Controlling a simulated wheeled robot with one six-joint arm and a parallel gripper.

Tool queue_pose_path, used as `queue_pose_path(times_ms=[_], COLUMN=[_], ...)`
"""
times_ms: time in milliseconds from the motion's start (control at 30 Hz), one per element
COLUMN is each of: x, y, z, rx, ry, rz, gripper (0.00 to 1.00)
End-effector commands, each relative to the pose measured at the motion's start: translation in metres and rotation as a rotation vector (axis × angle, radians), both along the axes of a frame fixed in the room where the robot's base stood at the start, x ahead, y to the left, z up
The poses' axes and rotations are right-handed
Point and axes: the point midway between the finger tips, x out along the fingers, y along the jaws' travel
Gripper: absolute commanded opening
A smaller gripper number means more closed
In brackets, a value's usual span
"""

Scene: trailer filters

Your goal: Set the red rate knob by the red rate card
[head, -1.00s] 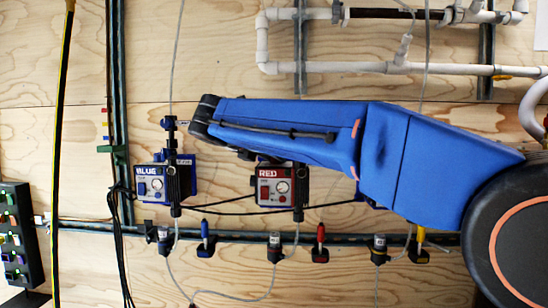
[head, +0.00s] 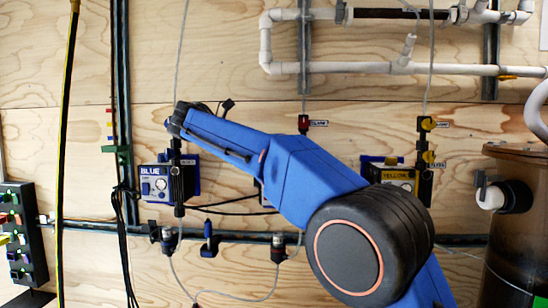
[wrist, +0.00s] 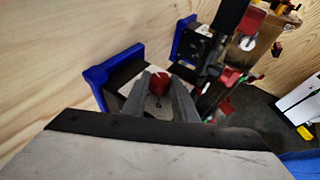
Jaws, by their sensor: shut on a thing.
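In the wrist view a red knob (wrist: 159,82) with a light pointer mark sits on a pale panel face. My gripper (wrist: 160,84) has its two grey fingers on either side of the knob and is shut on it. Blue bracket parts (wrist: 98,88) stand at the panel's left. In the head view my arm covers nearly all of the red pump box and its knob, and the gripper is hidden there. I cannot make out a red rate card in either view now.
The blue pump box (head: 155,184) hangs left of my arm. The yellow pump box (head: 398,178) is at its right. A rail (head: 100,226) runs below with tubes and fittings. White pipes (head: 400,68) run above. A brown tank (head: 515,250) stands at the far right.

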Motion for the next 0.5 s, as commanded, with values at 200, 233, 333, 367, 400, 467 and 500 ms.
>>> queue_pose_path(times_ms=[200, 233, 333, 367, 400, 467, 500], x=[0.0006, 0.0006, 0.0006, 0.0006, 0.0006, 0.0006, 0.0007], y=[-0.0001, -0.0001, -0.0001, -0.0001, -0.0001, -0.0001, 0.0000], z=[0.0008, 0.0008, 0.0009, 0.0009, 0.0009, 0.0009, 0.0009], rx=[0.000, 0.000, 0.000, 0.000, 0.000, 0.000, 0.000], ry=[-0.002, -0.002, -0.002, -0.002, -0.002, -0.002, -0.003], rz=[-0.009, -0.009, -0.008, -0.008, -0.008, -0.008, -0.007], gripper=[0.03, 0.03, 0.03, 0.03, 0.03, 0.03, 0.35])
